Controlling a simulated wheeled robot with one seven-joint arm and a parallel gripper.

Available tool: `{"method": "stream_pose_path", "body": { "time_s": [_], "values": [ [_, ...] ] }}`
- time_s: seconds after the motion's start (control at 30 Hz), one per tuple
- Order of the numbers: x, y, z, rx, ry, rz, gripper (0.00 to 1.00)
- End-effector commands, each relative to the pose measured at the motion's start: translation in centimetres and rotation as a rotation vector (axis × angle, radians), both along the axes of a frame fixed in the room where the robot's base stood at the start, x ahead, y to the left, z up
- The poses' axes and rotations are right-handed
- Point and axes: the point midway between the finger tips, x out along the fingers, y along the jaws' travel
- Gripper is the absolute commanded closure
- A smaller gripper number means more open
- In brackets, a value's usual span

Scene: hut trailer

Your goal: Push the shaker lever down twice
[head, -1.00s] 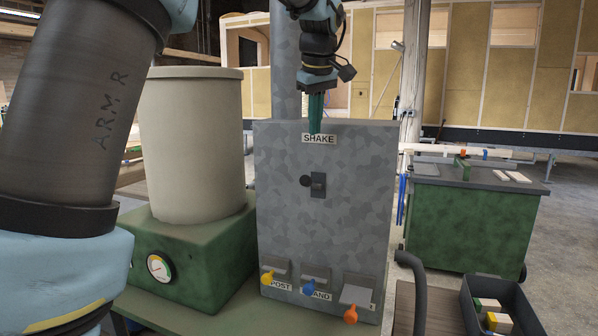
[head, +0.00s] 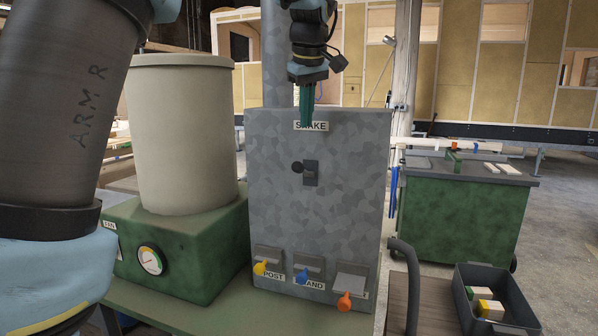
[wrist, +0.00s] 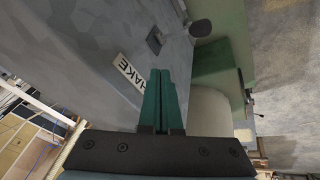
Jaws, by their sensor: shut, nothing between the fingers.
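The shaker lever is a dark round knob (head: 297,167) on a dark slotted plate (head: 311,172) on the front of the grey mottled cabinet (head: 350,215). A "SHAKE" label (head: 322,126) sits above it. My gripper (head: 304,124) has green fingers pointing down. It is shut and empty, in front of the label and above the lever, apart from the knob. In the wrist view, the closed fingers (wrist: 163,80) are beside the label (wrist: 131,71), with the dark knob (wrist: 201,27) beyond the tips.
Below are three small chutes with a yellow (head: 260,268), a blue (head: 302,276) and an orange lever (head: 344,301). A pale drum (head: 185,135) on a green base with a gauge (head: 151,260) stands left. A dark bin (head: 495,270) with blocks is at lower right.

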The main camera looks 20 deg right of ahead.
Motion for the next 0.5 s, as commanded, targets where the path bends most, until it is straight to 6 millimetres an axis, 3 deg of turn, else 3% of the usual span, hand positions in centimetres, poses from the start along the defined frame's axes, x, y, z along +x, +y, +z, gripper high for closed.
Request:
{"method": "stream_pose_path", "body": {
  "time_s": [0.03, 0.2, 0.5],
  "values": [
    [-0.2, 0.2, -1.2, -0.001, 0.000, 0.000, 1.00],
    [-0.9, 0.8, -3.3, -0.001, 0.001, -0.001, 1.00],
    [-1.9, 1.8, -5.8, -0.001, 0.000, 0.001, 1.00]
  ]
}}
